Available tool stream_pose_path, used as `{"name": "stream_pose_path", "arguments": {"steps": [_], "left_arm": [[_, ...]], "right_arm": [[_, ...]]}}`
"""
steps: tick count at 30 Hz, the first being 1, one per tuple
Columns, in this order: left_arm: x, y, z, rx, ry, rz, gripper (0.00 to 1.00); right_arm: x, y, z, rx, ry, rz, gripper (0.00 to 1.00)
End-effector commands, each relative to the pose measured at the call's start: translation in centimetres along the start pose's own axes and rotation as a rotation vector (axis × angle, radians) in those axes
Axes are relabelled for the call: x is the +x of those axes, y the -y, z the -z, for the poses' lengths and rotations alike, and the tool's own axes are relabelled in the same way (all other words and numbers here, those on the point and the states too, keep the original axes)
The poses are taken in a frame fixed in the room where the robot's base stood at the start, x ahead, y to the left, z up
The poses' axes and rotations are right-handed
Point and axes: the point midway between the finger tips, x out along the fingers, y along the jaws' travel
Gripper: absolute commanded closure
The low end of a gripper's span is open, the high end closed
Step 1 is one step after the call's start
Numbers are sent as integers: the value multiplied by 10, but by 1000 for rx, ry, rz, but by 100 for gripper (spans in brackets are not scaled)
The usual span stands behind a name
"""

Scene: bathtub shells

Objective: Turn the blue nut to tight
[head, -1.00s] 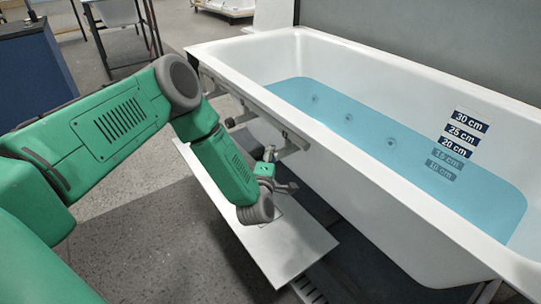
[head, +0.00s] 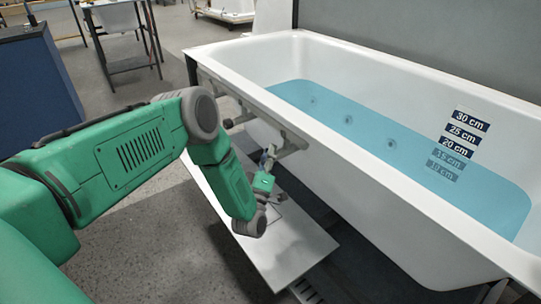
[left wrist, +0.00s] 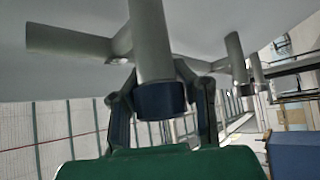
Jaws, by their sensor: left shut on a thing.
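The blue nut (left wrist: 160,100) is a dark blue collar around the lower end of a grey pipe (left wrist: 151,40) in the left wrist view. My left gripper (left wrist: 161,92) has one finger on each side of the nut and is shut on it. In the head view my left gripper (head: 267,160) reaches up from below, beside the tub's near side under the rim. The nut is too small there to read its turn, and no tightness mark shows. My right gripper is in neither view.
The white bathtub (head: 400,225) holds blue water (head: 400,150) and has depth labels on its far wall. A grey frame rail (head: 255,105) runs along its near side. A pale panel (head: 285,245) lies low beneath my arm. A blue cabinet (head: 38,85) stands at the left.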

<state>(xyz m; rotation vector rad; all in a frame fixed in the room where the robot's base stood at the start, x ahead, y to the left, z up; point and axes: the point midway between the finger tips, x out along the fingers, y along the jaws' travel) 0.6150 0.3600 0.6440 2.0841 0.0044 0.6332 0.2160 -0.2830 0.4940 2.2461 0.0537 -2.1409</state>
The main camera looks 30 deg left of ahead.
Motion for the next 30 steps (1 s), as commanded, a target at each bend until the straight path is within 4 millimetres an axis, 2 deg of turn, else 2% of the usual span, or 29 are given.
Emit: {"name": "stream_pose_path", "arguments": {"steps": [2, 13, 30], "left_arm": [[-1, 2, 6, 63, -6, -46, 100], [-2, -5, 6, 312, -6, -296, 100], [-6, -10, 1, 602, -5, -593, 100]], "right_arm": [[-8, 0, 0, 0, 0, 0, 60], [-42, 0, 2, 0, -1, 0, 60], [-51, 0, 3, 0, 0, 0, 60]]}}
